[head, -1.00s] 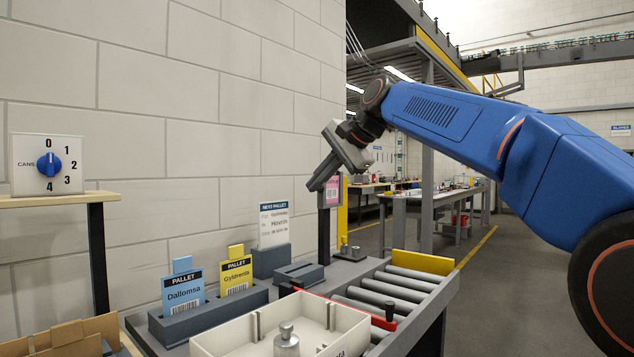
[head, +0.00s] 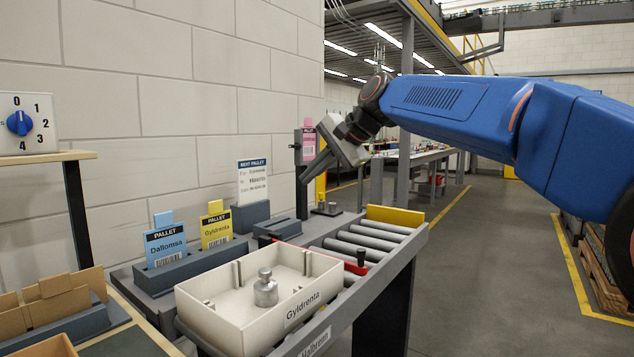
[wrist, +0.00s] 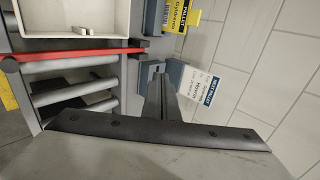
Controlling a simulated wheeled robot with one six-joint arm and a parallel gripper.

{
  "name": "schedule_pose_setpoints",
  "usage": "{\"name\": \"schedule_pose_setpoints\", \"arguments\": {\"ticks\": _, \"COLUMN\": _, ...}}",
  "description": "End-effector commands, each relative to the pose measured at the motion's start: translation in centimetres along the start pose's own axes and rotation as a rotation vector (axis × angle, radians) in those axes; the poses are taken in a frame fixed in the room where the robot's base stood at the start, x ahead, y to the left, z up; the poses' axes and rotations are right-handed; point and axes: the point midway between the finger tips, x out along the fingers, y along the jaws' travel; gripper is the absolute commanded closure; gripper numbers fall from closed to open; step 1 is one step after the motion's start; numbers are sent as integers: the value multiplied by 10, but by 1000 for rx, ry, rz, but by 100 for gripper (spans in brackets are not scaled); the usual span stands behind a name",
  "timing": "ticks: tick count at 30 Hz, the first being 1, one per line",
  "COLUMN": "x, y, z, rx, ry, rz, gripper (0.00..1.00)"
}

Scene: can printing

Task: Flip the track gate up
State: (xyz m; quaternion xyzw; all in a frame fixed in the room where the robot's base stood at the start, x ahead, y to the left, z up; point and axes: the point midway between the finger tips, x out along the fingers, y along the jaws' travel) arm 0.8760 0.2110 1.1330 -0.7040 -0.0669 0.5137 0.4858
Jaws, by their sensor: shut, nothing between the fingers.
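The track gate is a red bar (head: 352,263) with a black knob (head: 361,257) at its near end. It lies low across the roller track (head: 365,240), just behind the white crate, which partly hides it in the head view. In the wrist view the red bar (wrist: 75,54) crosses the upper left, its black knob (wrist: 9,64) at the left edge. My gripper (head: 305,179) is shut and empty, tilted down, above and beyond the gate near the back of the track. In the wrist view its fingers (wrist: 157,92) are right of the bar, apart from it.
A white crate (head: 215,320) holding a metal weight (head: 265,290) stands in front of the gate. Pallet cards (head: 166,246) stand in a holder along the wall. A dark post (head: 299,205) with a pink card rises near my gripper. A yellow plate (head: 396,220) ends the rollers.

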Motion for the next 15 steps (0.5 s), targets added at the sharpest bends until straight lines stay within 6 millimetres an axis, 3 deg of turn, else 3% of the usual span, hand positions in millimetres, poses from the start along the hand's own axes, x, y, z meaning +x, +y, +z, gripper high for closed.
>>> {"name": "schedule_pose_setpoints", "arguments": {"ticks": 5, "x": -3, "y": 20, "z": 0, "rx": 1, "ry": 0, "rz": 1, "gripper": 100}}
{"name": "schedule_pose_setpoints", "arguments": {"ticks": 9, "x": -4, "y": 25, "z": 1, "rx": 6, "ry": -5, "rz": 16, "gripper": 69}}
{"name": "schedule_pose_setpoints", "arguments": {"ticks": 15, "x": -14, "y": 38, "z": 8, "rx": 85, "ry": -33, "rz": 193, "gripper": 67}}
